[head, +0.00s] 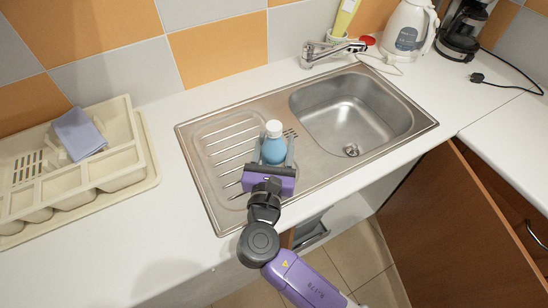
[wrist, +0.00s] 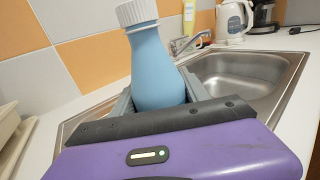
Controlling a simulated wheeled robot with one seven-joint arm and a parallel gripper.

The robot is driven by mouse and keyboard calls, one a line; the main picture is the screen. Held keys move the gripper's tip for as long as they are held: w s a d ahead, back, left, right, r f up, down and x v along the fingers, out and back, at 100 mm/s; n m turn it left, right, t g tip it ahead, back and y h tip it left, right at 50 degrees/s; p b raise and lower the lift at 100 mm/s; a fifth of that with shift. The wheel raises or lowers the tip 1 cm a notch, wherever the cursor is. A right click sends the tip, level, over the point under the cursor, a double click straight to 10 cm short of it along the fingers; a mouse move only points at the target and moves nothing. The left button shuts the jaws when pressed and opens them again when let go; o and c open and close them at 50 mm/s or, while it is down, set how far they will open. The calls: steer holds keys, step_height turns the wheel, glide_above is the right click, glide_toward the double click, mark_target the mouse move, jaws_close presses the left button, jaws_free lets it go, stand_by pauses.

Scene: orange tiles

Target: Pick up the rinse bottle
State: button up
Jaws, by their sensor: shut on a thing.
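The rinse bottle (head: 274,144) is light blue with a white cap and is over the ridged drainboard of the steel sink unit. It looks upright in the head view and slightly tilted in the wrist view (wrist: 157,65). My gripper (head: 274,160) is purple and black with grey fingers. It is shut on the lower part of the bottle, with a finger on each side. The gripper body hides the bottle's base, so I cannot tell whether it touches the drainboard.
The sink basin (head: 347,112) is empty, right of the bottle, with a faucet (head: 331,48) behind it. A cream dish rack (head: 128,176) with a bluish sponge or cloth (head: 78,134) stands left. A white kettle (head: 405,30) and coffee maker (head: 462,28) stand back right. The counter between rack and sink is clear.

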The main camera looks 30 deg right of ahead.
jaws_close()
steer(key=shift+r, duration=0.15)
